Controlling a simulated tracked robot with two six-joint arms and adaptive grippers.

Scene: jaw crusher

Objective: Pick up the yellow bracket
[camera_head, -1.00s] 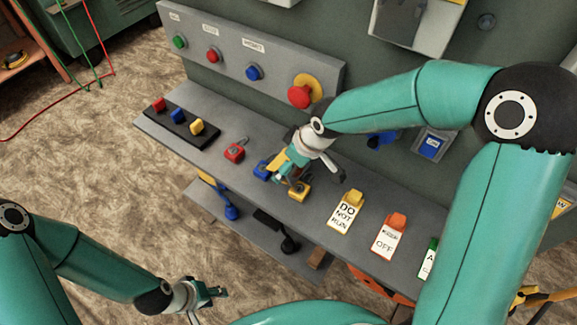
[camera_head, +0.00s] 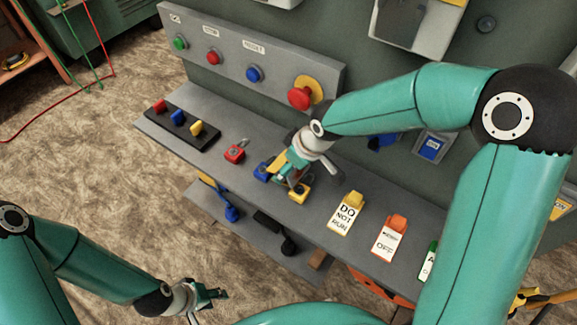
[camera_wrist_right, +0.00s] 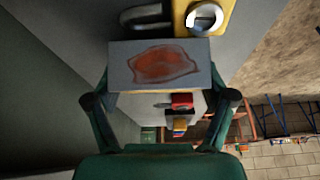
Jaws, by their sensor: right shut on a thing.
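My right gripper (camera_head: 287,172) is low over the grey shelf, between the blue padlock and the yellow padlock. A yellow piece, which I take to be the yellow bracket (camera_head: 279,161), shows at its fingers and is partly hidden by them. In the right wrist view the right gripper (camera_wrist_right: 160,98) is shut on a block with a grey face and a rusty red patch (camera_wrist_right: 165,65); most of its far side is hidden. I cannot tell whether it touches the shelf. My left gripper (camera_head: 210,296) is open and empty, low at the left, away from the shelf.
On the shelf (camera_head: 225,122) stand a red padlock (camera_head: 234,154), a blue padlock (camera_head: 262,171) and a yellow padlock (camera_head: 299,193). Several tags, including a DO NOT RUN tag (camera_head: 346,213), lie at the right. A black strip (camera_head: 180,128) and a button panel (camera_head: 225,47) are at the left and back.

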